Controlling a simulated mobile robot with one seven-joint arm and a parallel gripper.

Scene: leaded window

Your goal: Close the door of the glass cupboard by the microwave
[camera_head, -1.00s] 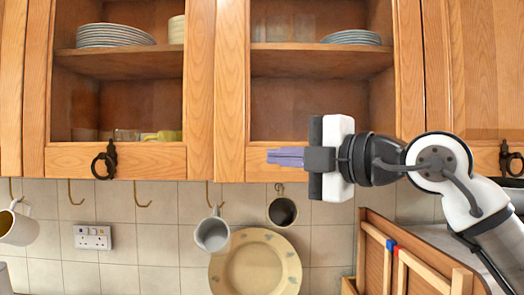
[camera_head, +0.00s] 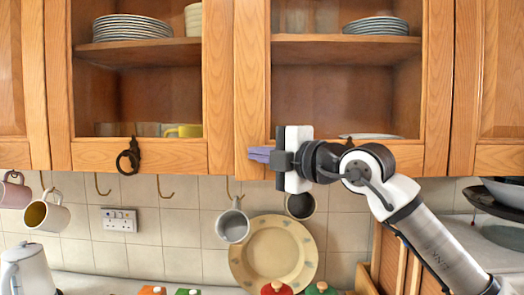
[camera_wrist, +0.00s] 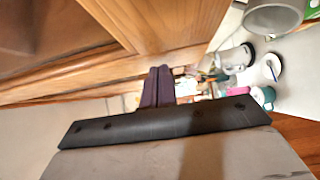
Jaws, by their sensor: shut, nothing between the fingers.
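The glass cupboard shows in the head view with two glass-fronted wooden doors. The left door (camera_head: 138,158) has a dark ring handle and looks flush with the cabinet. The right door (camera_head: 244,80) looks nearly or fully flush; I cannot tell whether a gap is left. My gripper (camera_head: 250,155) is shut and empty, its purple fingers pointing left across the lower left corner of the right door. Contact is unclear. In the wrist view the shut fingers (camera_wrist: 158,85) lie beside a wooden frame (camera_wrist: 165,25). The microwave is not in view.
Mugs (camera_head: 233,222) hang from hooks below the cupboard, with a large plate (camera_head: 272,252) behind. A white kettle (camera_head: 28,270) and several coloured lids stand on the counter. Dark bowls (camera_head: 500,195) are at right. Stacked plates (camera_head: 132,27) are inside the cupboard.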

